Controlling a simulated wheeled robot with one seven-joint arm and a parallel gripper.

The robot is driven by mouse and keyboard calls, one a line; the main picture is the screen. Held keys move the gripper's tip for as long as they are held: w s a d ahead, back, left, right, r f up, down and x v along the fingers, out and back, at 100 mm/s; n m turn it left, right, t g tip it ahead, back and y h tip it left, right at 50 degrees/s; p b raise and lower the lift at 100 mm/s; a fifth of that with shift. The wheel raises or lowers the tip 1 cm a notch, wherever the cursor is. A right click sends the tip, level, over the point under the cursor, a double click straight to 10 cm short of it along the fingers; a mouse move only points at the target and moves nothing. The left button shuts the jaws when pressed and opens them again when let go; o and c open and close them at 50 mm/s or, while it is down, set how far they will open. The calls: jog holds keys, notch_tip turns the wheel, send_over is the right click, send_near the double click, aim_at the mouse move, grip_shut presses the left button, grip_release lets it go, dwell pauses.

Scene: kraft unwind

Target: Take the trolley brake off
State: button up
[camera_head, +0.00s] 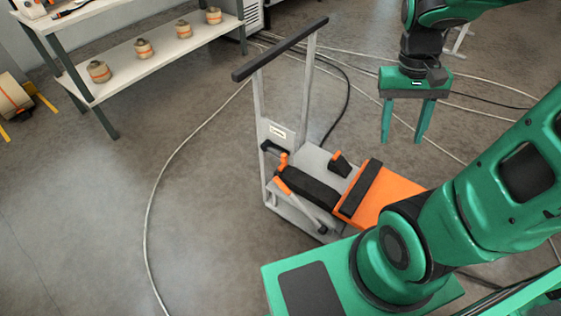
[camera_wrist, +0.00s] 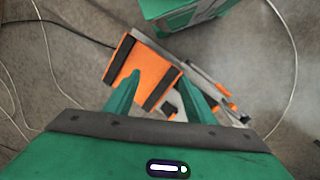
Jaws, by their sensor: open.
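The trolley (camera_head: 318,160) stands on the floor in front of my base, with a grey frame and a tall handle topped by a dark bar (camera_head: 280,48). An orange lever (camera_head: 283,160) with a dark part sits low by the handle post. A grey bar with an orange end (camera_head: 298,202) runs along the trolley's near side; I cannot tell which part is the brake. My gripper (camera_head: 407,138) hangs open and empty to the right of the trolley, above it and apart from it. In the wrist view, the trolley (camera_wrist: 208,92) lies beyond my open fingers (camera_wrist: 162,95).
An orange block with dark bands (camera_head: 385,195) lies on the trolley's right part. Cables (camera_head: 165,175) cross the floor around it. A shelf (camera_head: 150,52) with several rolls stands at the back left. The floor left of the trolley is mostly clear.

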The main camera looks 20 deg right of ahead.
jog(key=w+a+f+n+g+h, duration=0.2)
jog(key=w+a+f+h, duration=0.15)
jog(key=w+f, duration=0.45)
jog(key=n+t+h, duration=1)
jog(key=n+t, duration=0.1)
jog(key=t, duration=0.3)
send_near(282, 159)
jog(key=x, duration=0.9)
jog(key=shift+d+f, duration=0.1)
jog(key=shift+c, duration=0.6)
grip_shut()
